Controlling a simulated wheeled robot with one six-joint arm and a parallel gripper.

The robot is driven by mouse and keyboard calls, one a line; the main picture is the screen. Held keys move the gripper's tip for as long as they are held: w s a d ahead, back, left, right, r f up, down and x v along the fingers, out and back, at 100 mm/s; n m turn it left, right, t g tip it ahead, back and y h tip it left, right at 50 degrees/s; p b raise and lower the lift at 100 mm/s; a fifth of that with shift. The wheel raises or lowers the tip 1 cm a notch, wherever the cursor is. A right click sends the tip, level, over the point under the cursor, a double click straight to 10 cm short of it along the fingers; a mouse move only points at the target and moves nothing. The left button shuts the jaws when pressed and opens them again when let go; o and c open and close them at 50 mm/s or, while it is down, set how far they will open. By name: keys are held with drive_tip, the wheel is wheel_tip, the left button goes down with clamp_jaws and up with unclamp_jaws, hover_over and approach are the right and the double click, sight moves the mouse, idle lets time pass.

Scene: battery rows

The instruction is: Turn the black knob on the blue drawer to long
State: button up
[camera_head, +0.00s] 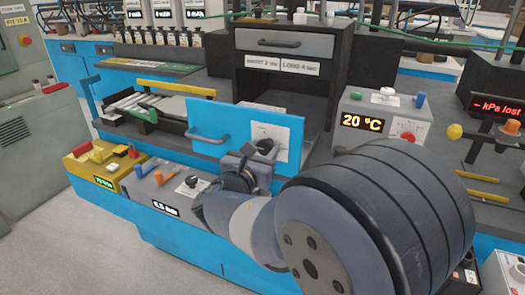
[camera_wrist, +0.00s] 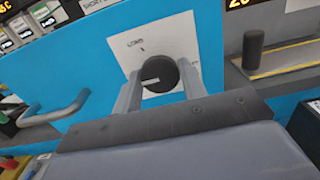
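The black knob (camera_wrist: 160,75) sits on a white label plate (camera_wrist: 182,32) on the blue drawer's front (camera_wrist: 92,60). Its white pointer mark faces left and slightly down. The word LONG is printed above and left of the knob; a partly hidden word stands at its right. My gripper (camera_wrist: 160,70) has one finger on each side of the knob, and the knob fills the gap between the fingertips. In the head view the knob (camera_head: 265,146) shows just beyond my gripper (camera_head: 250,158), and my arm covers the area below and right of the drawer.
The drawer's handle (camera_head: 209,137) is left of the plate. A control box (camera_head: 380,118) reading 20 °C stands at the right. Small panels with switches (camera_head: 167,184) line the bench front below.

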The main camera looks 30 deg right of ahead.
drive_tip(key=c, duration=0.4)
drive_tip(key=shift+c, duration=0.2)
drive_tip(key=shift+f+m+b, duration=0.15)
drive_tip(key=shift+m+b, duration=0.15)
drive_tip(key=shift+b, duration=0.15)
drive_tip(key=m+b, duration=0.3)
drive_tip(key=b, duration=0.1)
drive_tip(key=shift+f+m, duration=0.15)
drive_tip(key=shift+m, duration=0.15)
drive_tip(key=m+b, duration=0.5)
drive_tip(key=b, duration=0.1)
drive_tip(key=shift+r+m+b, duration=0.2)
drive_tip(key=shift+m+b, duration=1)
drive_tip(key=shift+b, duration=0.1)
drive_tip(key=shift+r, duration=0.1)
